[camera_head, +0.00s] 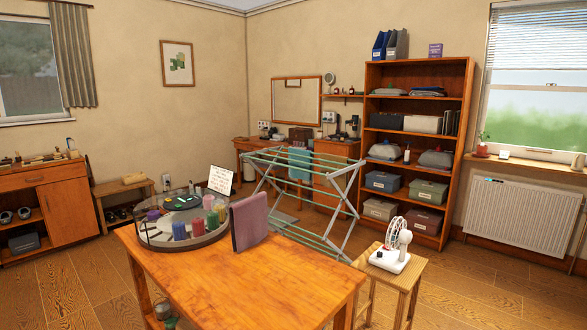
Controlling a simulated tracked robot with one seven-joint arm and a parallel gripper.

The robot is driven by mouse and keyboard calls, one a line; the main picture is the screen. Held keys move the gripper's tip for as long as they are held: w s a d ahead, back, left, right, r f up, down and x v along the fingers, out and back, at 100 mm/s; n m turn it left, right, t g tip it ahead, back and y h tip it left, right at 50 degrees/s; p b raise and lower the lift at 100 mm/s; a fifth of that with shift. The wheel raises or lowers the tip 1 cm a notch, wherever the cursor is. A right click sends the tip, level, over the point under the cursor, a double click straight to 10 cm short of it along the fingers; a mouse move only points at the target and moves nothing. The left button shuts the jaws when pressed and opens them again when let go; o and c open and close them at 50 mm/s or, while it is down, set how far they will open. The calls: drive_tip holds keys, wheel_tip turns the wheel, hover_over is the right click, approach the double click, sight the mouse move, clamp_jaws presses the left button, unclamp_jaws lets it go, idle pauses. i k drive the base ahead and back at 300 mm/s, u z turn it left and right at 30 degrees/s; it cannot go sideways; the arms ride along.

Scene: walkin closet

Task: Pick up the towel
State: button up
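A light teal cloth (299,163), which looks like the towel, hangs down behind or on the far part of a folding drying rack (318,178). The rack's bars cross in front of it, and I cannot tell exactly what it hangs on. The rack has green rails and grey crossed legs and stands open in the middle of the room. My gripper is not in view.
The wooden table (262,283) fills the near middle, with a round tray (153,240) of candles on it. A stool (412,272) holding a white fan (393,247) stands to its right. Shelves (457,163) stand behind the rack. Open floor (484,275) lies at the right.

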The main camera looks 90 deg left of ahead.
sight(292, 174)
drive_tip(key=u, duration=0.6)
drive_tip(key=i, duration=0.2)
drive_tip(key=u, duration=2.4)
drive_tip(key=k, duration=0.9)
drive_tip(key=u, duration=0.15)
drive_tip(key=i, duration=0.9)
drive_tip(key=z, duration=0.25)
drive_tip(key=k, duration=0.2)
drive_tip(key=u, duration=0.05)
